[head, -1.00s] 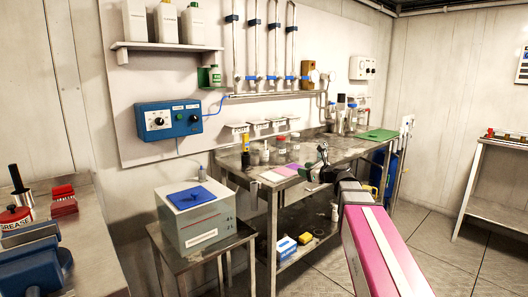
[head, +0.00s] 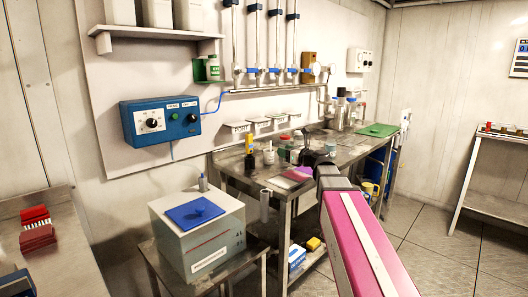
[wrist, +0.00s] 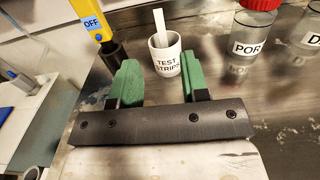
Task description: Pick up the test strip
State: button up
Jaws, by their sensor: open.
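A white test strip (wrist: 161,26) stands upright, leaning slightly, in a small white cup labelled "TEST STRIPS" (wrist: 167,66) in the wrist view. The cup also shows on the steel bench in the head view (head: 269,157). My gripper (wrist: 157,80) is open, its two green fingers spread apart and pointing toward the cup. The cup appears just past the fingertips, nearer the right finger, and the gap between the fingers is empty. The strip's lower part is hidden inside the cup.
A yellow device with an "OFF" label (wrist: 93,18) stands left of the cup, close to the left finger. A red-lidded jar marked "POR" (wrist: 250,42) stands to the right. The steel bench (head: 345,151) carries more bottles and a green mat (head: 378,130).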

jog(key=x, duration=1)
jog(key=shift+w+a+f, duration=0.1)
jog(key=shift+w+a, duration=0.1)
jog(key=shift+w, duration=0.15)
grip_shut()
